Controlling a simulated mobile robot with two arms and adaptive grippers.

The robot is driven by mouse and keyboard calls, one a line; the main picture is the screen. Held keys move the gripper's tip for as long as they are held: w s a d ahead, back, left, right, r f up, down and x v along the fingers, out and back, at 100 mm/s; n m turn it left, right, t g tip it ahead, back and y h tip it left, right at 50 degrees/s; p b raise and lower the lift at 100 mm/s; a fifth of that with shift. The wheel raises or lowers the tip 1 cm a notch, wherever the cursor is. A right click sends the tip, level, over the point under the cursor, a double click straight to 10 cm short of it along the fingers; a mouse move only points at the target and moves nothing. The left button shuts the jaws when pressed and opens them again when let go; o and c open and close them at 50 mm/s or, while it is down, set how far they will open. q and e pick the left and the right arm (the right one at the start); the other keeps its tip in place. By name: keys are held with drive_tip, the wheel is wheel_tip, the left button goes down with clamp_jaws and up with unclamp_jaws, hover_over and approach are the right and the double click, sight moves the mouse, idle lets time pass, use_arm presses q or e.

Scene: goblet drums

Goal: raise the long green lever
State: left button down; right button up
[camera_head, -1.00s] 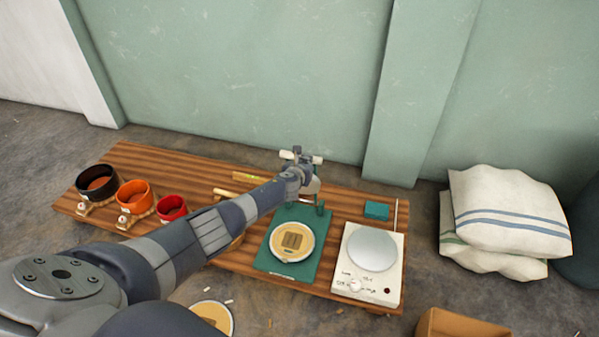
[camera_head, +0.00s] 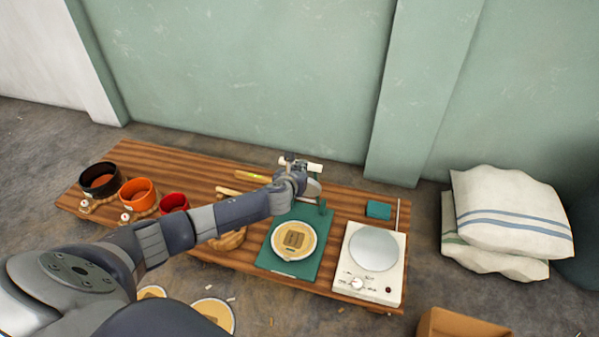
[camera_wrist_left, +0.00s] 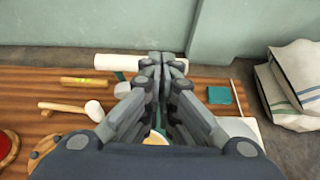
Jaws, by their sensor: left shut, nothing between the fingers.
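A green press with a flat base (camera_head: 268,258) stands on the wooden board, with a round tan disc (camera_head: 294,238) on it. A white crossbar (camera_head: 315,166), apparently the handle of the long green lever, shows above the back of the press. My left arm hides most of the lever. In the left wrist view the white bar (camera_wrist_left: 120,62) runs sideways, with a green piece (camera_wrist_left: 119,76) below it. My left gripper (camera_head: 290,158) is shut and empty; its fingertips (camera_wrist_left: 161,58) overlap the bar in view. I cannot tell whether they touch it. My right gripper is not in view.
A white scale (camera_head: 360,282) and a green box (camera_head: 378,209) stand right of the press. A mallet (camera_wrist_left: 72,108) and a yellow level (camera_wrist_left: 86,80) lie to the left. Bowls (camera_head: 137,193) stand at the far left. The wall (camera_head: 250,80) is close behind.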

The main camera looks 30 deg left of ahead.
use_arm(q)
drive_tip(key=shift+v, duration=1.1)
drive_tip(key=shift+f, duration=0.1)
drive_tip(key=s+d+f+n+g+h, duration=0.1)
drive_tip(key=s+d+f+n+g, duration=0.45)
drive_tip(key=s+f+n, duration=0.85)
drive_tip(key=s+d+f+n+g+h, duration=0.25)
drive_tip(key=s+d+f+n, duration=0.7)
drive_tip(key=s, duration=0.75)
drive_tip(key=s+a+f+n+g+p, duration=0.1)
drive_tip(key=s+f+n+p, duration=0.1)
drive_tip(key=s+p, duration=0.5)
drive_tip(key=s+a+f+n+g+p, duration=0.1)
drive_tip(key=s+n+p, duration=0.4)
drive_tip(key=s, duration=1.4)
drive_tip(key=f+g+p, duration=0.1)
drive_tip(key=f+p, duration=0.1)
drive_tip(key=p, duration=0.1)
drive_tip(key=shift+s+a+g+p, duration=0.25)
drive_tip(key=shift+s+g+p, duration=0.05)
drive_tip(key=shift+s, duration=0.1)
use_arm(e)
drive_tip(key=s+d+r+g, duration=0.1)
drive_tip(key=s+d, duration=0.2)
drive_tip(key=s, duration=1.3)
